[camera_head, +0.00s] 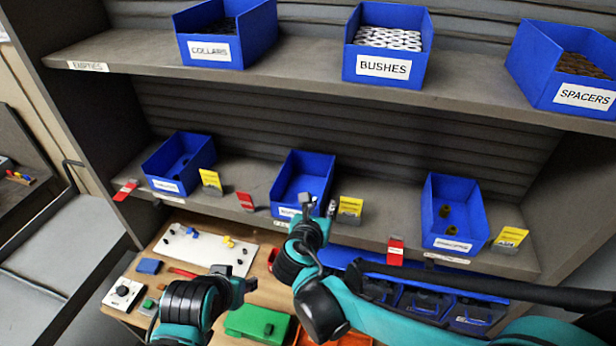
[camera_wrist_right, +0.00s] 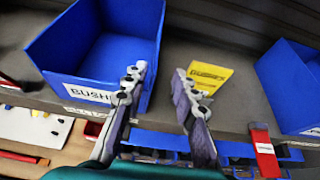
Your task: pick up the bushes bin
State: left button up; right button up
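A blue bin labelled BUSHES (camera_head: 303,172) sits on the middle shelf and looks empty. It also shows in the right wrist view (camera_wrist_right: 98,60). My right gripper (camera_head: 307,203) is at its front right corner, partly covering its label in the head view. In the wrist view the right gripper's fingers (camera_wrist_right: 160,85) are apart with nothing held. One finger overlaps the bin's right side; the other overlaps a yellow BUSHES card (camera_wrist_right: 208,76). Contact cannot be told. Another BUSHES bin (camera_head: 387,67), full of white rings, stands on the upper shelf. My left gripper (camera_head: 235,279) is low over the bench; its opening is unclear.
COLLARS (camera_head: 208,49) and SPACERS (camera_head: 583,95) bins flank the upper bushes bin. Two more blue bins (camera_head: 164,186) (camera_head: 439,241) stand left and right on the middle shelf. Red and yellow cards line its front edge. The bench below is cluttered.

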aim_at(325, 192)
jog(key=shift+x, duration=0.95)
jog(key=x, duration=0.4)
jog(key=p+x, duration=0.1)
jog(key=x, duration=0.1)
jog(key=shift+w+a+r, duration=0.3)
jog(key=shift+a+r, duration=0.05)
jog(key=shift+r, duration=0.05)
grip_shut()
